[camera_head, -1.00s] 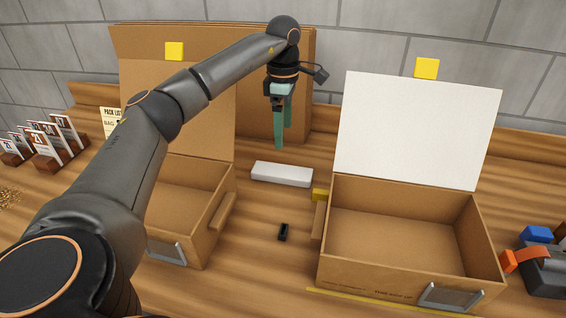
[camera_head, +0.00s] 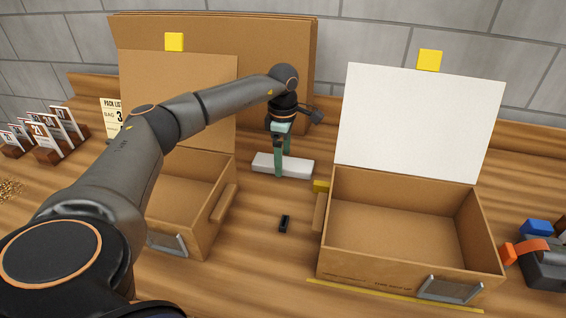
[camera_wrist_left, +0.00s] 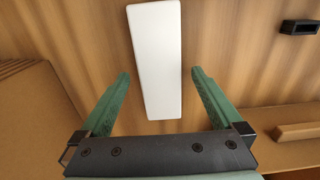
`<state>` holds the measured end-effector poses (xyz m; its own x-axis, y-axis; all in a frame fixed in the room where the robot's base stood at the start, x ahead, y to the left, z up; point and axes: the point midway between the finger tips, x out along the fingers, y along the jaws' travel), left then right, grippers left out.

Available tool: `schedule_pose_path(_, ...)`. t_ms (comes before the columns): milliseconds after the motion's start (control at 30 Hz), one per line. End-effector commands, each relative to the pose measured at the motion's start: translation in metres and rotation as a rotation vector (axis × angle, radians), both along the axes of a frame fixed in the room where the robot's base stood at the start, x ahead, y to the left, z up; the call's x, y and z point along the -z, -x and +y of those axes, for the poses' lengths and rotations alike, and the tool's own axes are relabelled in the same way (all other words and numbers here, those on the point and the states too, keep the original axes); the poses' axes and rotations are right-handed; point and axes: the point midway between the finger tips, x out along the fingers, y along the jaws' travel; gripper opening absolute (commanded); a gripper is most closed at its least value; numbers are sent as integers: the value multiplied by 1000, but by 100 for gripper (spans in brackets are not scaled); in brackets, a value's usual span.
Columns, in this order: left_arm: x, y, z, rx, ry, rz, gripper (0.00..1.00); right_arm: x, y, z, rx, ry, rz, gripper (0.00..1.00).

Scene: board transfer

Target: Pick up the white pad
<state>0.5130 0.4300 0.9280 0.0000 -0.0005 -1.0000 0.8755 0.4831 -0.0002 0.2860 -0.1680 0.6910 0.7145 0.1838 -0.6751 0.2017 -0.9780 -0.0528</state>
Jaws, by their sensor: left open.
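The white pad (camera_head: 298,168) is a flat white block lying on the wooden table between the two open boxes. In the left wrist view the white pad (camera_wrist_left: 155,58) lies lengthwise between my two green fingers. My left gripper (camera_head: 281,168) is open, its fingers pointing down over the pad, one in front of it and one behind. In the left wrist view the left gripper (camera_wrist_left: 163,85) has a gap between each finger and the pad. I cannot tell how far above the table the fingertips are. My right gripper is not in view.
An open cardboard box (camera_head: 328,255) with a white lid stands right of the pad. Another open box (camera_head: 205,238) stands to the left, partly behind my arm. A small black part (camera_head: 284,223) lies in front of the pad. A yellow block (camera_head: 321,186) sits by the right box.

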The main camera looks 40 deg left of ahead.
Motion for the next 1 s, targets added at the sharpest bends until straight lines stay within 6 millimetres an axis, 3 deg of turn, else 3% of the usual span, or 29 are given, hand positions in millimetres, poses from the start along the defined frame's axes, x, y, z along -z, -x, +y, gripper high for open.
schedule_pose_path(333,10,0,0,1,0,0,100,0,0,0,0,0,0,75)
schedule_pose_path(1000,9,0,0,1,0,0,25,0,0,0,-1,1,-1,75)
